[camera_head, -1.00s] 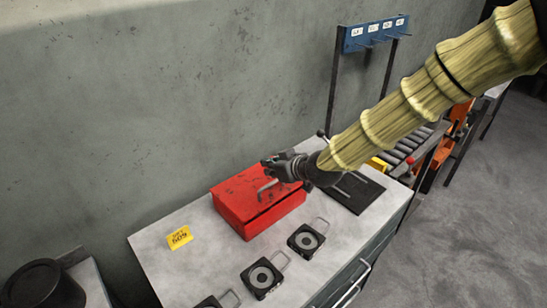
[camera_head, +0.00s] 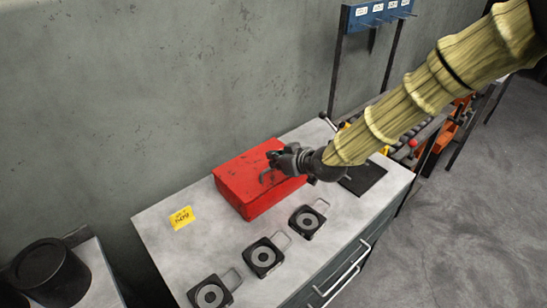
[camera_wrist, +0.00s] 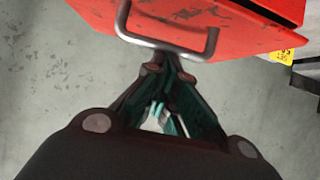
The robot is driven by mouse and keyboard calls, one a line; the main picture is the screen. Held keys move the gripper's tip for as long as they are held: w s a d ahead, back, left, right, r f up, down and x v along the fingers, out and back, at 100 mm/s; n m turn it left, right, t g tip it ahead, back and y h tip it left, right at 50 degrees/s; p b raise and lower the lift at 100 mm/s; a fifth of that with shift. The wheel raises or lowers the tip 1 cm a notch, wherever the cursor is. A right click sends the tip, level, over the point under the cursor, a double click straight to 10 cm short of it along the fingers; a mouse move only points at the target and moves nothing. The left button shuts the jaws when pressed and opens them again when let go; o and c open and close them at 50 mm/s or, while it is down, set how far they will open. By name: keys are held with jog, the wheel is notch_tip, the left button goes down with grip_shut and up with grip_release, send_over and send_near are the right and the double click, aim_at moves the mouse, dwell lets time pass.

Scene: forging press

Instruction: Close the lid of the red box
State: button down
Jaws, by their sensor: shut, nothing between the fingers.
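The red box (camera_head: 240,185) sits on the grey workbench near the wall. Its lid looks down or nearly down in the head view; I cannot tell whether it is fully shut. In the wrist view the red lid (camera_wrist: 245,32) fills the top, with a bent metal handle (camera_wrist: 165,43) at its edge and a dark gap at upper right. My gripper (camera_head: 268,162) is at the lid's far right part. It also shows in the wrist view (camera_wrist: 167,68), fingertips together and empty, right by the handle. Whether they touch it is unclear.
The workbench (camera_head: 170,245) carries a yellow tag (camera_head: 182,218) left of the box and several black square gauges (camera_head: 264,256) in front. A black plate (camera_head: 362,177) lies to the right. A blue rack (camera_head: 376,14) stands behind. A dark bucket (camera_head: 48,272) is at lower left.

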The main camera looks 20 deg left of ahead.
jog(key=shift+s+d+f, duration=0.1)
jog(key=shift+d+f, duration=0.2)
jog(key=shift+f, duration=0.25)
jog(key=shift+r, duration=0.15)
jog(key=a+r+b+v, duration=0.1)
jog(key=r+b+v, duration=0.1)
jog(key=v, duration=0.9)
jog(key=shift+w+r, duration=0.25)
jog(key=shift+w, duration=0.05)
